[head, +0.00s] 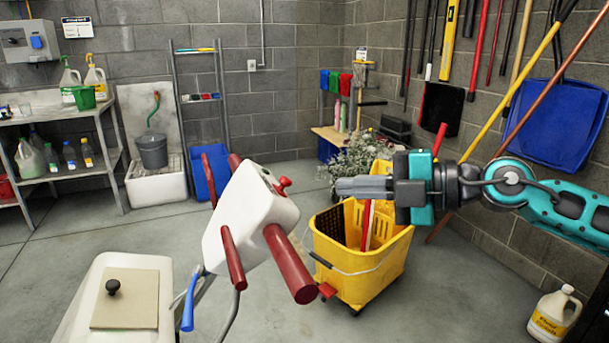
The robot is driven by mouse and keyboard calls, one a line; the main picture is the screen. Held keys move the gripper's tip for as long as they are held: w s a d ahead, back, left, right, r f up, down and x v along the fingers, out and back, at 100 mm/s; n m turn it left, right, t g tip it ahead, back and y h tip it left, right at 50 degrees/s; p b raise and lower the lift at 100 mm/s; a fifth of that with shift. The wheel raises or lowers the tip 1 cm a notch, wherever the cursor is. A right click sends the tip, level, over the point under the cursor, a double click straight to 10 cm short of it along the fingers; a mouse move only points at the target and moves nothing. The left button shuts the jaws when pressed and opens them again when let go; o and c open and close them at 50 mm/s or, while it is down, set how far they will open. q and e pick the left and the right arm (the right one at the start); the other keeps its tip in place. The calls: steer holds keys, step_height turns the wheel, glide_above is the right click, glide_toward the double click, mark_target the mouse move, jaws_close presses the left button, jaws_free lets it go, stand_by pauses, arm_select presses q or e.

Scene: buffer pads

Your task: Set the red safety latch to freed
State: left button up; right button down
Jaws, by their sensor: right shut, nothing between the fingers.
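The white buffer control head (240,215) stands in the middle of the head view, tilted, with dark red grips (290,262) on its sides. A small bright red piece (283,184), which looks like the safety latch, sticks out at its upper right. I cannot tell its setting. My right gripper (342,187) comes in from the right, shut and empty. Its fingers point left toward the red piece, with a visible gap in the picture. My left gripper is not in view.
A yellow mop bucket (365,265) stands on the floor just behind and below my right gripper. A white box with a beige pad and black knob (113,287) is at lower left. A jug (553,314) stands at lower right. Shelves and tools line the walls.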

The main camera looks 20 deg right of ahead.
mark_target(283, 184)
steer(key=w+a+f+p, duration=0.1)
steer(key=w+a+f, duration=0.1)
steer(key=w+a, duration=0.3)
steer(key=w, duration=0.3)
stand_by(0.4)
steer(key=shift+w, duration=0.1)
